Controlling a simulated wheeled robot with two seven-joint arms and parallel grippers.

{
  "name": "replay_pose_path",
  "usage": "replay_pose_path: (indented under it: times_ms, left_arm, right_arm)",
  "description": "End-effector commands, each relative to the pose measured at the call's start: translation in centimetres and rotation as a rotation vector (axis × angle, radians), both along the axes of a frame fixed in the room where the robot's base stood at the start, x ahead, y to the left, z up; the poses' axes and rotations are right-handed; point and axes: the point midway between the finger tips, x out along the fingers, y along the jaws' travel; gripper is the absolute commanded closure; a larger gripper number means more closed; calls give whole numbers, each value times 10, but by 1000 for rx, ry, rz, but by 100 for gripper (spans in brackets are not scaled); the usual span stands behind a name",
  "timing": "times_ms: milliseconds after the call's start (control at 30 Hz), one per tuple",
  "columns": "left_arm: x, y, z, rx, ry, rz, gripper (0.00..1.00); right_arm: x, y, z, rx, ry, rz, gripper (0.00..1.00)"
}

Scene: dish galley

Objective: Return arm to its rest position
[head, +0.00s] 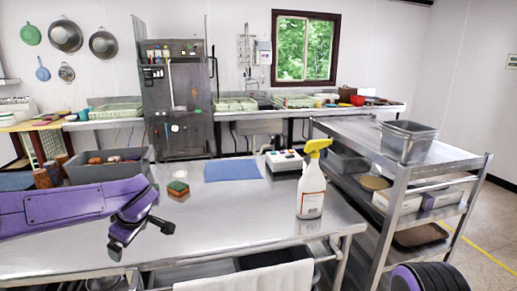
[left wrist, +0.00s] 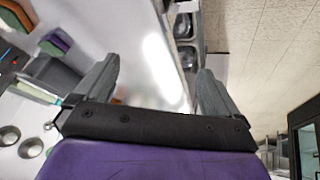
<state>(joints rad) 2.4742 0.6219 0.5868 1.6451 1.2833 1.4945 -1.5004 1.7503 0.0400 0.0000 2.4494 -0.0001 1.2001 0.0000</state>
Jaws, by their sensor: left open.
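My left arm comes in from the left in the head view. My left gripper (head: 139,239) is over the front left part of the steel table (head: 250,215), its fingers apart and nothing between them. In the left wrist view my left gripper (left wrist: 157,75) shows two grey fingers spread wide with an empty gap. My right gripper is not in view; only a purple and black part of my own body shows at the bottom right of the head view.
On the table are a spray bottle (head: 311,188), a sponge (head: 178,189), a blue cloth (head: 232,170) and a grey bin (head: 82,172). A steel cart (head: 400,175) stands to the right. A white towel (head: 250,280) hangs at the front. The table's middle is clear.

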Motion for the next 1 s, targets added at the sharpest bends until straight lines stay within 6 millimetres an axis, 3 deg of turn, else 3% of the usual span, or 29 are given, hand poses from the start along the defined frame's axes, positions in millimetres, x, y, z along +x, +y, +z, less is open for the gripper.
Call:
replay_pose_path:
  times_ms: [200, 267, 367, 500, 567, 700, 800, 900, 1000]
  left_arm:
    - [1, 4, -31, 124, -190, 89, 3]
    - [-3, 2, -54, 167, -245, 82, 3]
    - [-22, -9, -112, 223, -318, 6, 3]
    - [-78, -29, -200, 208, -314, -176, 3]
    - [-110, -37, -233, 181, -275, -253, 3]
    - [-197, -47, -294, 110, -119, -427, 3]
    - [-264, -46, -323, 80, 30, -553, 3]
    - [-319, -39, -339, 78, 170, -653, 3]
    - [-354, -29, -348, 89, 265, -688, 3]
  right_arm:
    - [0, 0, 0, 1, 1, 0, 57]
    - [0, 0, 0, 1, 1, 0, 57]
    - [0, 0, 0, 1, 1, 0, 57]
    - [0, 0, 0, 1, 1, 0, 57]
    - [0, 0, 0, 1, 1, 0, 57]
    - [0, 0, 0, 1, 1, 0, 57]
    - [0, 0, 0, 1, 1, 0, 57]
    - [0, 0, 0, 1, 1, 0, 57]
    - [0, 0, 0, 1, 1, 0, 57]
